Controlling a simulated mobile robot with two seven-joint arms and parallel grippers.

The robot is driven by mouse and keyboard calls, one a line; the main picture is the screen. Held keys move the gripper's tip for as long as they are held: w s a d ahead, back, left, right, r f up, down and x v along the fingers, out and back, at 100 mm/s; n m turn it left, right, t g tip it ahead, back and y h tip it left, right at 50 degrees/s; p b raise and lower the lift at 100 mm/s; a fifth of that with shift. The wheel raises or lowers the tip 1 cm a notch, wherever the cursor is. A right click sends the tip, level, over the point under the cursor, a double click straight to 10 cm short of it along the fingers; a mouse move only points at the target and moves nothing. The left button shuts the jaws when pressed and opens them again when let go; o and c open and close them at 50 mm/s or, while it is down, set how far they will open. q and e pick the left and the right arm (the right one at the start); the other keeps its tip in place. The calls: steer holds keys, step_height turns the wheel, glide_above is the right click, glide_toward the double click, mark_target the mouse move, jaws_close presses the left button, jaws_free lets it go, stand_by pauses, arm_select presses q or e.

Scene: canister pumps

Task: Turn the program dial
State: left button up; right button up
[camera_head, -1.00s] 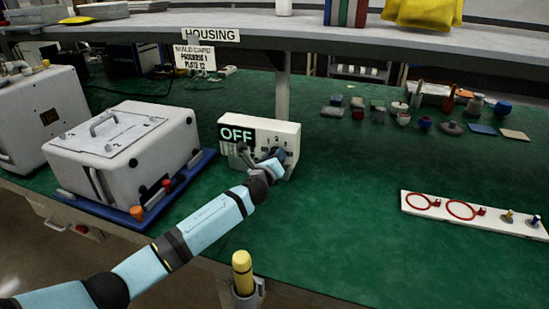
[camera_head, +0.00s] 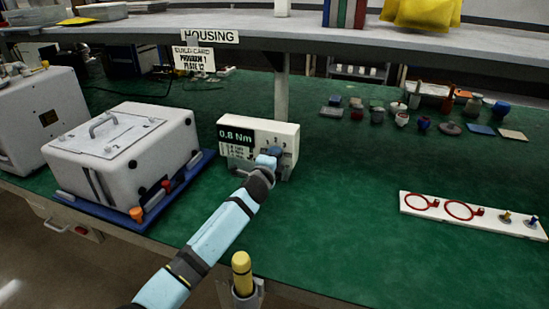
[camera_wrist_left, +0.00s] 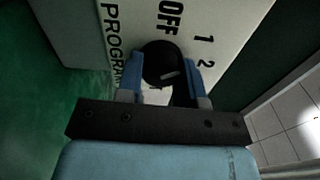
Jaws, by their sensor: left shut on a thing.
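The control box (camera_head: 235,150) is white and stands on the green bench, with a black display that reads 0.8 Nm. In the left wrist view its face (camera_wrist_left: 225,22) carries the markings OFF, 1, 2 and PROGRAM. The program dial (camera_wrist_left: 163,64) is a round black knob with a pale pointer mark. My left gripper (camera_head: 268,160) reaches the front of the box. In the left wrist view its blue fingers (camera_wrist_left: 162,82) are shut on the dial, one on each side. The dial is mostly hidden by my gripper in the head view. My right gripper is not in view.
A white case (camera_head: 125,155) on a blue base stands left of the box. A build card (camera_head: 194,60) reads Program 1, Plate 12. Several small parts lie at the back right. A white board (camera_head: 470,216) with red rings lies at right. The middle bench is clear.

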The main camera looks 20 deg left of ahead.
arm_select(q)
steer(key=shift+a+r+n+p, duration=0.1)
steer(key=shift+n+p, duration=0.75)
steer(key=shift+n, duration=1.95)
steer(key=shift+r+n+p, duration=0.1)
steer(key=shift+n+p, duration=0.75)
steer(key=shift+n, duration=1.95)
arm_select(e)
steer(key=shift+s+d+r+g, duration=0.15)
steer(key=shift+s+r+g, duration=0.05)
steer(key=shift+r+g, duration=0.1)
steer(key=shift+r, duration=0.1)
arm_select(q)
steer(key=o, duration=0.9)
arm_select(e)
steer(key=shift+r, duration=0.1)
arm_select(q)
steer(key=s, duration=0.7)
steer(key=s+p, duration=0.1)
steer(key=s, duration=0.5)
steer(key=shift+s+a, duration=0.2)
steer(key=shift+s, duration=0.2)
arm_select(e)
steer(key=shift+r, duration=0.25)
